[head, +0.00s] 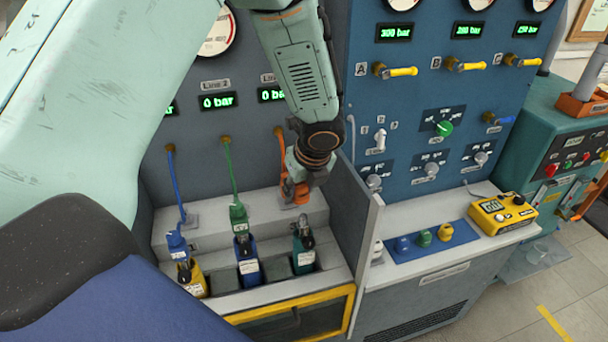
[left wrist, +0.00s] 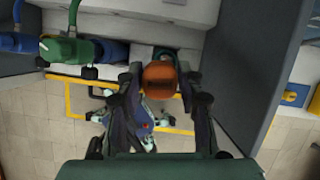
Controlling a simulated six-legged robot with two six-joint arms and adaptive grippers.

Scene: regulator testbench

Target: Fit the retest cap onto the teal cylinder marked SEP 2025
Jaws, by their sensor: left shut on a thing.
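The teal cylinder (head: 303,256) stands in the right-hand slot of the bench's cylinder row, a dark valve on its top. Its label is too small to read. My left gripper (head: 303,180) is above and behind it, shut on an orange cap (head: 294,192) at the end of an orange hose. In the left wrist view the round orange cap (left wrist: 159,77) sits between the fingertips (left wrist: 160,88). The cap is apart from the teal cylinder in the head view. The gripper hides part of the cap. My right gripper is not in view.
A green connector (head: 239,214) is at the blue cylinder (head: 248,270), and a blue connector (head: 175,240) at the yellow cylinder (head: 194,283). A grey partition (head: 358,220) rises close on the right. A yellow frame (head: 290,304) edges the front.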

